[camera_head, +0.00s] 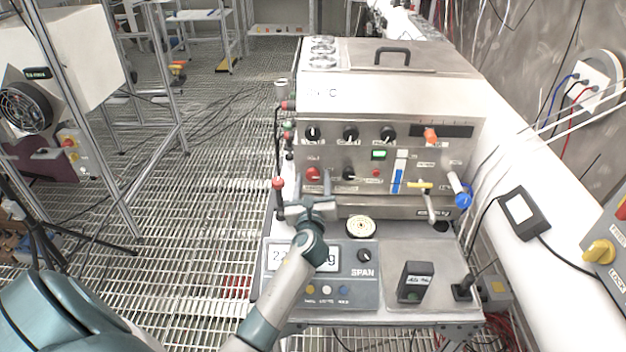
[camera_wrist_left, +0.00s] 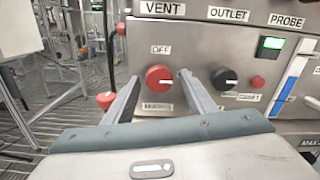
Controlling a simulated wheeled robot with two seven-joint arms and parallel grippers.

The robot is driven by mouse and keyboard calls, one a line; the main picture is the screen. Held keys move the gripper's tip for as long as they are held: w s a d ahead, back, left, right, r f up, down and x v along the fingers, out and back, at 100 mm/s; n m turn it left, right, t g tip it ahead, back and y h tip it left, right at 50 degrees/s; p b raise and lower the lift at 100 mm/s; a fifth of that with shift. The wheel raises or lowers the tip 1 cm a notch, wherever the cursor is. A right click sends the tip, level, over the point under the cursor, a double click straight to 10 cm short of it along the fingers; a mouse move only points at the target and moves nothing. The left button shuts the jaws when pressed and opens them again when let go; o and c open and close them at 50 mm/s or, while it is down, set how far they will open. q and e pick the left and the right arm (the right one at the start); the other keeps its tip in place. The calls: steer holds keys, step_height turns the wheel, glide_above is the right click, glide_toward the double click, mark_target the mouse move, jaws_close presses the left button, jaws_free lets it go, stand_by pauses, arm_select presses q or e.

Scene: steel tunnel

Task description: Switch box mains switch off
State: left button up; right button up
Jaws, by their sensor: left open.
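The mains switch is a red round knob (camera_wrist_left: 159,78) on the steel front panel, with an "OFF" label above it and a "MAINS" label below. It also shows in the head view (camera_head: 313,173), at the panel's lower left. My left gripper (camera_wrist_left: 157,80) is open, with one finger on each side of the red knob in the wrist view. I cannot tell whether the fingers touch it. In the head view my left gripper (camera_head: 314,192) is just below and in front of the knob. The knob's pointer is not clear. My right gripper is not in view.
A black knob (camera_wrist_left: 224,79) and a small red button sit right of the mains knob. A red-topped valve (camera_head: 278,184) stands at the box's left edge. A scale with a display (camera_head: 363,285) and a small meter (camera_head: 415,283) are on the bench in front.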

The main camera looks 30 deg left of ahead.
arm_select(q)
steer(key=c, duration=1)
steer(key=shift+c, duration=0.2)
